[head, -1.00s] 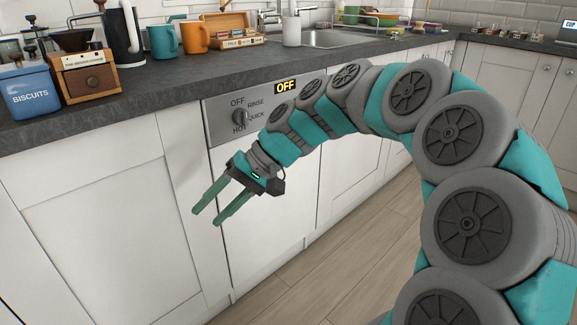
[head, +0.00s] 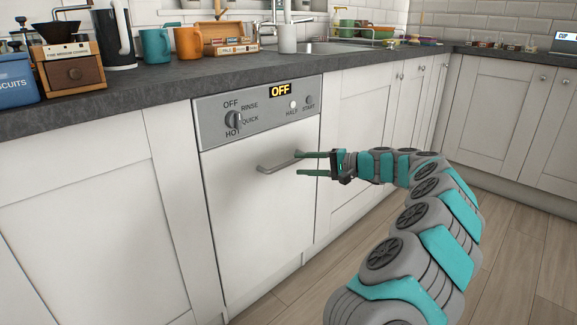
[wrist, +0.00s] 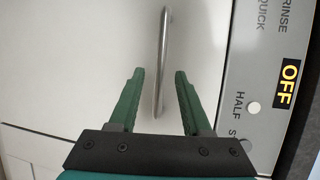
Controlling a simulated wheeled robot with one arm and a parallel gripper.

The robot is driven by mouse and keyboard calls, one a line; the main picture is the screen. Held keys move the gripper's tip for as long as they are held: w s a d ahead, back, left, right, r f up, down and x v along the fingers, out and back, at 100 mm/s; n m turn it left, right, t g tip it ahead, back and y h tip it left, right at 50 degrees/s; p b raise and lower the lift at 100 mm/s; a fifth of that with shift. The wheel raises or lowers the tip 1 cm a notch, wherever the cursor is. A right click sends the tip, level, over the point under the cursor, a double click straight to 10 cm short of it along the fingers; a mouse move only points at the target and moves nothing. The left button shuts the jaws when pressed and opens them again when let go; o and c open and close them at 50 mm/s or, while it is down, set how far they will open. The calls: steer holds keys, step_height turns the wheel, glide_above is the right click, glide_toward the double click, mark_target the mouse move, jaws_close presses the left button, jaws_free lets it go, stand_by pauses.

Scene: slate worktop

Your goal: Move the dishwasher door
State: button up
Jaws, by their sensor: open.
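The dishwasher door (head: 250,215) is a white panel below a grey control strip (head: 262,112), and it stands shut, flush with the cabinets. Its metal bar handle (head: 275,164) runs across the upper part of the door. My gripper (head: 298,163) is open at the right end of the handle, fingers pointing left. In the wrist view the green fingers (wrist: 155,75) lie apart, with the handle (wrist: 162,60) running between their tips. Whether the fingers touch the handle I cannot tell.
The slate worktop (head: 165,83) above carries a biscuit tin (head: 15,82), a coffee grinder (head: 72,68), mugs and a kettle. White cabinets flank the dishwasher. The wooden floor (head: 505,235) in front is clear except for my arm.

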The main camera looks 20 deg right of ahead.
mark_target(289, 164)
steer(key=shift+x, duration=2.6)
jaws_close()
steer(key=shift+f, duration=0.1)
